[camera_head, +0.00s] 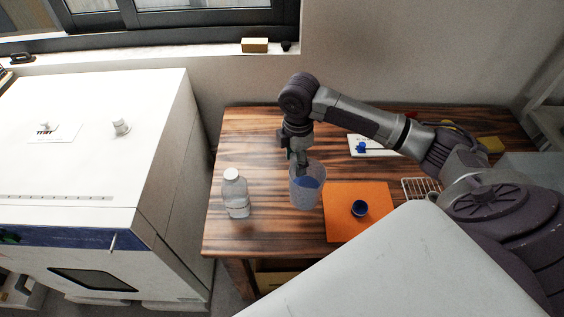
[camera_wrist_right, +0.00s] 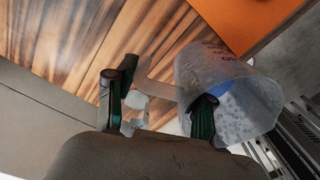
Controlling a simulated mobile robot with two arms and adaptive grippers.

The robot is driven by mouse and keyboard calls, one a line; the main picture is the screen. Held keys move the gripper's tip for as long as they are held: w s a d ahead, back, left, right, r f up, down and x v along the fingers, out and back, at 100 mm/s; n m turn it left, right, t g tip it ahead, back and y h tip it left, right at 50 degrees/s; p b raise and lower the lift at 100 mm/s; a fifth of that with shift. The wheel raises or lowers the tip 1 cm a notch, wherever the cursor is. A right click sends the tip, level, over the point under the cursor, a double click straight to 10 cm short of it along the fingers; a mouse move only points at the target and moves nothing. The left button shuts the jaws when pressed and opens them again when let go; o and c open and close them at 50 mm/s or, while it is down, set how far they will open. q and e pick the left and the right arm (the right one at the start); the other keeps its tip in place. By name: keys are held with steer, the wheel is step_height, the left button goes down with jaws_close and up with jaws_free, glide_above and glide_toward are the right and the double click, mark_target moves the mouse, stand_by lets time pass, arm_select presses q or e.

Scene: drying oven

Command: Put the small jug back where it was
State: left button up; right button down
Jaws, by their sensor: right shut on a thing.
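The small jug (camera_head: 307,190) is translucent with blue showing inside. It is at the middle of the wooden table, between a clear bottle and an orange mat. My right gripper (camera_head: 298,160) reaches down to the jug's upper left side and is shut on it. In the right wrist view the jug (camera_wrist_right: 245,95) appears tilted at the right finger, with printed marks on its wall. The right gripper's fingers (camera_wrist_right: 156,108) show with a gap between them; the exact grip on the jug is partly hidden. Whether the jug's base touches the table is unclear. My left gripper is not in view.
The clear bottle with a white cap (camera_head: 235,195) stands close left of the jug. The orange mat (camera_head: 340,225) carries a small dark blue cup (camera_head: 359,208). A wire rack (camera_head: 418,187) lies right of it. A white oven (camera_head: 90,150) stands left. The back-left tabletop is clear.

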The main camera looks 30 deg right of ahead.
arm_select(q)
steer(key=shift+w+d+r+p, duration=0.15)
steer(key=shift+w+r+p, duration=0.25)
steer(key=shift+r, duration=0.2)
arm_select(e)
steer(key=shift+w+a+f, duration=0.2)
steer(key=shift+w+f, duration=0.75)
steer(key=shift+f, duration=0.3)
steer(key=shift+w+a+f, duration=0.2)
steer(key=shift+w+f, duration=0.75)
steer(key=shift+f, duration=0.25)
steer(key=shift+w+a+f, duration=0.2)
steer(key=shift+w+f, duration=0.75)
steer(key=shift+f, duration=0.3)
steer(key=shift+c, duration=2.1)
jaws_free()
steer(key=shift+f, duration=0.15)
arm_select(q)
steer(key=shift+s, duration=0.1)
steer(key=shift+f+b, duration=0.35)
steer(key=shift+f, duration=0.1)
arm_select(e)
step_height(320, 180, up, 12)
steer(key=shift+r, duration=0.2)
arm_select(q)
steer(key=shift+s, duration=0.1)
arm_select(e)
steer(key=shift+s+f, duration=0.1)
